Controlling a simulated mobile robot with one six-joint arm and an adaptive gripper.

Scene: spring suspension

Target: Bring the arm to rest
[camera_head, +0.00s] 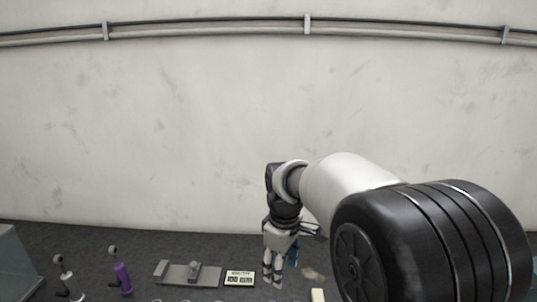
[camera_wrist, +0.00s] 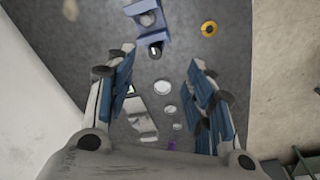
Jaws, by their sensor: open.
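My gripper (camera_head: 274,272) hangs pointing down over the dark work surface, near the middle of the head view. In the wrist view my gripper (camera_wrist: 160,95) has its two blue-padded fingers wide apart, with nothing held between them. My white and black arm reaches in from the lower right of the head view and hides part of the surface behind it.
On the surface stand a purple damper-like part (camera_head: 123,279), a grey-white one (camera_head: 66,280), a grey fixture (camera_head: 188,273) and a small sign (camera_head: 240,278). A pale wall (camera_head: 180,130) rises behind.

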